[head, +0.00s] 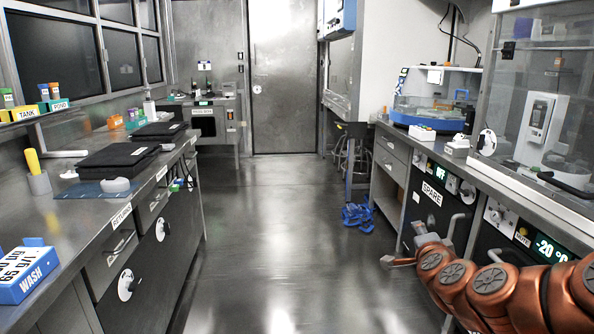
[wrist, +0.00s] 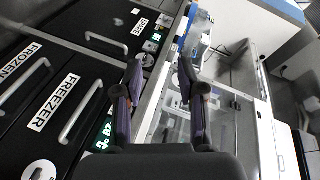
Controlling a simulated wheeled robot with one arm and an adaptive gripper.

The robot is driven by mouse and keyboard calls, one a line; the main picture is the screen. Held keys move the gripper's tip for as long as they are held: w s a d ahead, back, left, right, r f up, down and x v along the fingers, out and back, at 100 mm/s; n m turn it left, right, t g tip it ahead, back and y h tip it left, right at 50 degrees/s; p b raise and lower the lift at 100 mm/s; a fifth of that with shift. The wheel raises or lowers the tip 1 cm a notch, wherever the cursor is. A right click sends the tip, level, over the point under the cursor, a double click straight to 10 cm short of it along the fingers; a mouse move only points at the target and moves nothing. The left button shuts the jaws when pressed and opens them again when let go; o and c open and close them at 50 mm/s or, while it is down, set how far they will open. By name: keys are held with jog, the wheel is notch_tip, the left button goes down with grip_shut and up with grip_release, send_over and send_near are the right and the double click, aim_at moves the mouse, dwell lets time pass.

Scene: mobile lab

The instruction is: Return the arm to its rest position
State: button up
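My copper-coloured arm (head: 500,285) reaches in from the lower right of the head view, beside the right-hand counter and in front of its lower fronts. Its grey far end is small there, and I cannot make out the finger gap in that view. In the wrist view my gripper (wrist: 161,72) has its two dark fingers spread apart with nothing held between them. Beyond the fingers are the counter edge and a clear-walled cabinet. I cannot tell how far the fingers are from these.
Black FREEZER (wrist: 50,102) and FROZEN fronts with bar handles lie left in the wrist view. The right counter holds a glass-fronted cabinet (head: 545,95) and a blue-based device (head: 428,113). Blue shoes (head: 358,216) lie on the floor. The central aisle (head: 275,225) is clear.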

jog(key=s+a+r+n+g+y+p, duration=0.35)
jog(key=s+a+n+p, duration=0.3)
jog(key=a, duration=0.25)
jog(key=s+a+r+n+g+y+p, duration=0.3)
jog(key=s+a+r+n+y+p, duration=0.15)
jog(key=s+a+p, duration=0.35)
jog(key=s+d+r+n+g+h+p, duration=0.1)
jog(key=s+r+n+g+p, duration=0.1)
jog(key=s, duration=0.7)
jog(key=s+r+n+g+h+p, duration=0.1)
jog(key=s+r+g+p, duration=0.4)
jog(key=s, duration=0.5)
jog(key=s+d+r+n+g+h+p, duration=0.1)
jog(key=s+r+n+g+h+p, duration=0.1)
jog(key=s+p, duration=0.4)
jog(key=s+r+g, duration=0.1)
jog(key=s+r, duration=0.1)
jog(key=s, duration=0.1)
jog(key=shift+s+d+r+n+p, duration=0.2)
jog(key=shift+d+r+n+p, duration=0.05)
jog(key=shift+d+n+p, duration=0.15)
jog(key=shift+g, duration=0.25)
